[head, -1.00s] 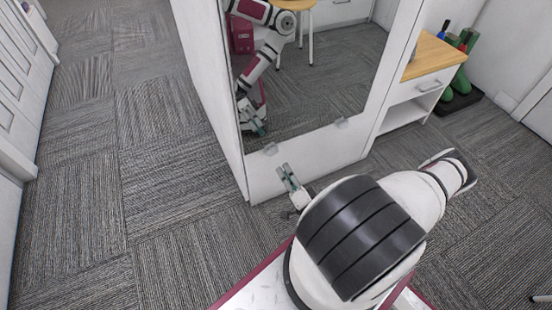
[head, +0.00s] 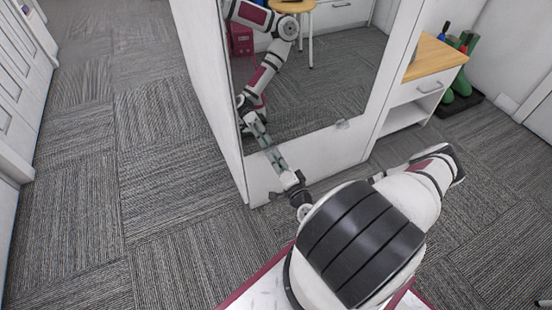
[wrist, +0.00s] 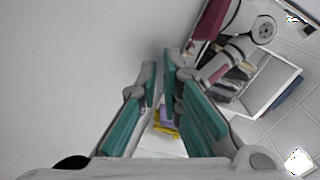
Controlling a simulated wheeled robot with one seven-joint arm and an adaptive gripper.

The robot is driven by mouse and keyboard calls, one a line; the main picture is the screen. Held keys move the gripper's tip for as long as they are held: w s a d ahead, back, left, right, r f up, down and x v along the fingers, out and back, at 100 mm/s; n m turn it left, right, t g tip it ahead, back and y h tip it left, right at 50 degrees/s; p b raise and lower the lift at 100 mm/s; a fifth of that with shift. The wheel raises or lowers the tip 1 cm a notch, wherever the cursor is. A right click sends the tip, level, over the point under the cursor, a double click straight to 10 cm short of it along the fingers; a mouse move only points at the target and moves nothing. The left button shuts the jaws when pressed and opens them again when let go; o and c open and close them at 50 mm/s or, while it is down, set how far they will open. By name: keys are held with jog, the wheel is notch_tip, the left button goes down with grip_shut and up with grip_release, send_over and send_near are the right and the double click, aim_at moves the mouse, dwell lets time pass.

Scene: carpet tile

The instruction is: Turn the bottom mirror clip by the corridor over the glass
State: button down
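The mirror (head: 310,85) is set in a white panel. Its bottom clip by the corridor, the left one, is hidden behind my gripper in the head view, and I cannot pick it out in the wrist view. My gripper (head: 272,157) is at the mirror's lower left corner, its fingertips close to the glass. In the wrist view my gripper (wrist: 160,86) shows two teal-padded fingers set apart, with what looks like their reflection beyond. I see nothing held between them. Whether a finger touches the clip cannot be told.
The other bottom clip (head: 341,124) sits to the right on the mirror's lower edge. A white cabinet with a wooden top (head: 432,58) stands right of the panel, with green boots (head: 460,84) beyond. The carpeted corridor at left is clear.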

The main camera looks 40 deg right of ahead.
jog(key=shift+n, duration=0.4)
jog(key=shift+n+p, duration=4.35)
jog(key=shift+n, duration=2.05)
jog(key=c, duration=1.8)
grip_release()
